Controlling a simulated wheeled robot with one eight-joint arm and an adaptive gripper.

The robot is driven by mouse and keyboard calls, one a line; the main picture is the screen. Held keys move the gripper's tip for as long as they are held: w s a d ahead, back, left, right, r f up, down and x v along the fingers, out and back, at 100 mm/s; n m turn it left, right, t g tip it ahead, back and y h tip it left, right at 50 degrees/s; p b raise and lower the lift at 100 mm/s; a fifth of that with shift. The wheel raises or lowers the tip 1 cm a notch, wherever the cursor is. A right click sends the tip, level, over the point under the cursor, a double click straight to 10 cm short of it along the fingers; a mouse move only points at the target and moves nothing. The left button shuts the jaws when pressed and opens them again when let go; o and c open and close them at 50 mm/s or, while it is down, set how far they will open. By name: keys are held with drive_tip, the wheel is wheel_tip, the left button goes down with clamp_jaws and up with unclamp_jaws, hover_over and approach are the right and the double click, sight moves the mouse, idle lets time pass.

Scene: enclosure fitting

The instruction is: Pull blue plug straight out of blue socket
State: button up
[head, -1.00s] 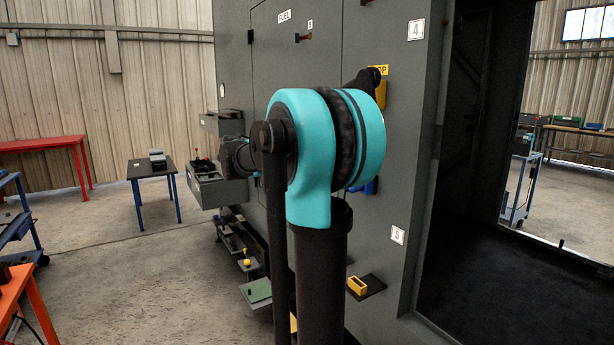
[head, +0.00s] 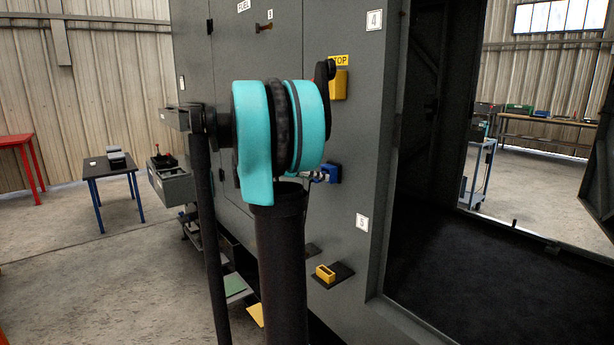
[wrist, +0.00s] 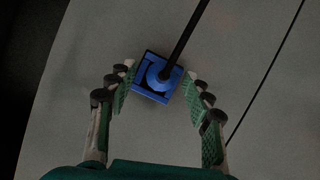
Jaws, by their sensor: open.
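The blue socket (head: 334,173) sits on the grey cabinet wall, just right of my arm's teal joint in the head view. In the wrist view the square blue socket (wrist: 138,91) lies at upper centre, with the rounded blue plug (wrist: 158,76) seated at its middle. A black cable (wrist: 186,38) runs from the plug up to the top edge. My gripper (wrist: 159,78) is open, its green-padded fingers on the left and right of the plug, with gaps visible on both sides. Whether the fingertips reach the plug's depth is unclear. My arm hides most of the gripper in the head view.
A yellow stop box (head: 339,84) is above the socket. A small black shelf with a yellow block (head: 325,273) juts out below. A dark open doorway (head: 435,180) is to the right. A grey box (head: 172,184) protrudes at left.

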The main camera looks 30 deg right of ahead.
drive_tip(key=shift+d, duration=0.2)
clamp_jaws()
idle(0.3)
drive_tip(key=shift+a, duration=0.65)
drive_tip(key=shift+a, duration=0.35)
drive_tip(key=shift+s+a, duration=0.2)
drive_tip(key=shift+a, duration=1.15)
drive_tip(key=shift+a, duration=0.35)
drive_tip(key=shift+a, duration=0.3)
